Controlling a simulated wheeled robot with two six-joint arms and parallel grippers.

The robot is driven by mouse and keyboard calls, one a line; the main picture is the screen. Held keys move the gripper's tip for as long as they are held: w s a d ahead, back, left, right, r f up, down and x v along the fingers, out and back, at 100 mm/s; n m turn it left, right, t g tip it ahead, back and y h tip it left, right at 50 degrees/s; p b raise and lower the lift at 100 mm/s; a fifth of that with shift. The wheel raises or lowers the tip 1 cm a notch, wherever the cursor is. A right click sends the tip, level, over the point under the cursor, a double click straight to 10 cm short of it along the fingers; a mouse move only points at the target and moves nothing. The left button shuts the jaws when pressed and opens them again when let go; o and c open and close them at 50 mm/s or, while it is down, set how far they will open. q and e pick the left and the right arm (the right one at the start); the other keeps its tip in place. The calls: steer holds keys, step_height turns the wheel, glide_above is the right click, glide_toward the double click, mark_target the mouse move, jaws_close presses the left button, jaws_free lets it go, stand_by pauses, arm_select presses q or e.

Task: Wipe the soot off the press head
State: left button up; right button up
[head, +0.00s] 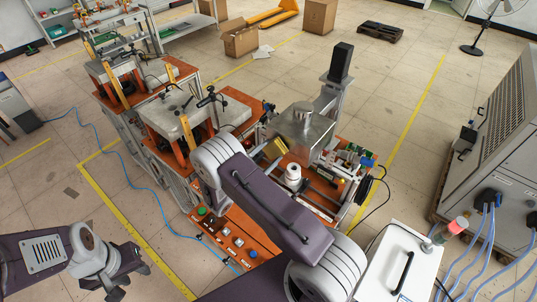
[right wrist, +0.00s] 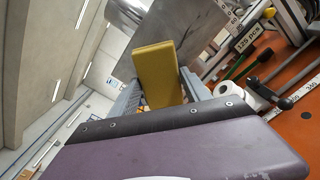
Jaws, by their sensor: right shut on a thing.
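My right gripper (right wrist: 160,92) is shut on a yellow block-shaped pad (right wrist: 158,68), its grey fingers on either side. In the head view the pad (head: 275,148) shows just past my right wrist, beside a silver metal housing (head: 314,138) with a round top. In the right wrist view a shiny grey metal body (right wrist: 185,22) fills the space just behind the pad; I cannot tell whether they touch. I cannot clearly identify the press head or see soot. My left gripper (head: 117,288) is low at the left, over the floor, away from the machine; its fingers are too small to read.
An orange bench with a button panel (head: 228,235) lies under my right arm. More orange stations (head: 180,118) stand behind left. A white box (head: 392,262) and a large grey cabinet (head: 500,130) stand right. Floor at left is open.

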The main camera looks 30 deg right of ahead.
mark_target(295, 155)
steer(key=shift+d, duration=0.3)
steer(key=s+d, duration=0.1)
steer(key=s, duration=0.3)
steer(key=s+d+p, duration=0.1)
steer(key=s, duration=0.1)
steer(key=shift+s+d, duration=0.1)
steer(key=shift+d, duration=0.25)
steer(key=shift+s+d, duration=0.25)
steer(key=shift+s, duration=0.4)
steer(key=shift+s+d, duration=0.3)
steer(key=shift+s, duration=0.3)
steer(key=shift+s+d, duration=0.25)
steer(key=shift+s, duration=0.4)
steer(key=shift+a, duration=0.1)
steer(key=shift+w+a+r+b, duration=0.1)
steer(key=shift+w+a+b, duration=0.2)
steer(key=shift+w, duration=0.6)
steer(key=shift+w+a+b, duration=0.2)
steer(key=shift+w+a, duration=0.15)
steer(key=shift+w, duration=0.5)
